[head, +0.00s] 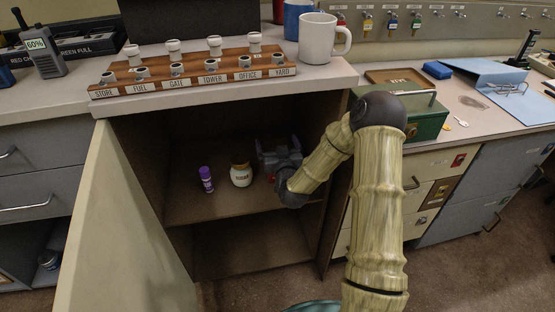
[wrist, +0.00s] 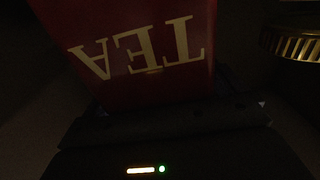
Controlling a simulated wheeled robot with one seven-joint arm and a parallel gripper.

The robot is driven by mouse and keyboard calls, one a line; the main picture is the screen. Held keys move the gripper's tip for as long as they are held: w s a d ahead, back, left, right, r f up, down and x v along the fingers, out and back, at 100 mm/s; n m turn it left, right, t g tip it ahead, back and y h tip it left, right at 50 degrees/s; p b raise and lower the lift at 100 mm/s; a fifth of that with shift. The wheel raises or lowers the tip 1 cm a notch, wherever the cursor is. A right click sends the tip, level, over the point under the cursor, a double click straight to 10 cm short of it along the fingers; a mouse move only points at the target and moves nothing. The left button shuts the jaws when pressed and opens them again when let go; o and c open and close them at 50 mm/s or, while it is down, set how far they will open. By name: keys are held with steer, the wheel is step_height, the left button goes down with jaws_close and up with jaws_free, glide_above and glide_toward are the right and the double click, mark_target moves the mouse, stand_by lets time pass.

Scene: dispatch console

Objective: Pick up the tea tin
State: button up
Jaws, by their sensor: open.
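The tea tin (wrist: 140,50) is dark red with pale letters reading TEA, upside down in the wrist view. It fills the upper middle there, close in front of my gripper. My gripper (head: 272,158) is inside the open cabinet, at the right of its upper shelf. In the head view it hides nearly all of the tin; only a small red patch (head: 271,178) shows beneath it. The jaws are open. The wrist view is dark, and I cannot tell whether the fingers touch the tin.
A white jar (head: 241,175) stands just left of my gripper; its gold lid (wrist: 295,44) shows in the wrist view. A purple-capped tube (head: 206,179) is further left. The cabinet door (head: 115,225) hangs open at left. The countertop (head: 225,92) lies above, bearing a labelled rack (head: 190,84).

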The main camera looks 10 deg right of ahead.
steer(key=shift+s+a, duration=0.1)
steer(key=shift+s, duration=0.05)
steer(key=shift+c, duration=0.3)
steer(key=c, duration=1.4)
steer(key=shift+r, duration=0.1)
step_height(320, 180, up, 10)
steer(key=p, duration=0.4)
